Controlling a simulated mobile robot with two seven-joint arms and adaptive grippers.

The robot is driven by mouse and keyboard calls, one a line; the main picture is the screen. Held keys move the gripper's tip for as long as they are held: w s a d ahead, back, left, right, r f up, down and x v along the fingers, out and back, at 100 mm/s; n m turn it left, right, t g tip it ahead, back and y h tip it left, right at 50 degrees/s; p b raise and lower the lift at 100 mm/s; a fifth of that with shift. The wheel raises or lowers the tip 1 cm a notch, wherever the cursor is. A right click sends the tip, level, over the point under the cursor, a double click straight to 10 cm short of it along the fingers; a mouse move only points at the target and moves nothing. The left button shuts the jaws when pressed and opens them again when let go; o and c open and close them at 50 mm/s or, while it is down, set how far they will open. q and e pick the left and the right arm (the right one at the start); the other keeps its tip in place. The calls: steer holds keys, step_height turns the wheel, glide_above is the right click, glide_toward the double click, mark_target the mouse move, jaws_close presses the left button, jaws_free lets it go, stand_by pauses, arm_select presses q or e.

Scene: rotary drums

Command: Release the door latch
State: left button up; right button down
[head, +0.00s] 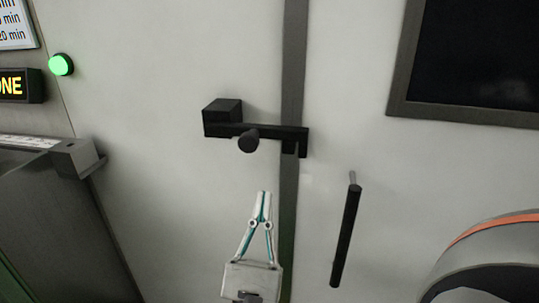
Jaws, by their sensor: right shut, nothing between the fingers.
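The door latch (277,132) is a black bar with a block at its left end and a round knob (248,141) on its front. Its right end lies across the dark vertical seam (293,60) between two pale panels. My right gripper (263,194) is below the latch, pointing up, with its fingers together and nothing between them. A gap shows in the picture between the fingertips and the latch. My left gripper is not in view.
A black bar handle (346,235) stands right of the seam. A dark-framed window (480,50) is at upper right, and a rounded grey part with an orange stripe (500,225) at lower right. A green lit button (61,64) and a lit sign (14,86) are at left.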

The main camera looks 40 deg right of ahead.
mark_target(253, 143)
arm_select(q)
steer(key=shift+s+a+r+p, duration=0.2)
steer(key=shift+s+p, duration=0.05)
steer(key=shift+p, duration=0.75)
arm_select(e)
steer(key=w+d+r, duration=0.2)
steer(key=d+r, duration=0.1)
steer(key=r, duration=0.5)
steer(key=shift+w, duration=0.35)
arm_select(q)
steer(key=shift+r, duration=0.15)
arm_select(e)
steer(key=shift+d+r, duration=0.1)
steer(key=shift+r, duration=0.05)
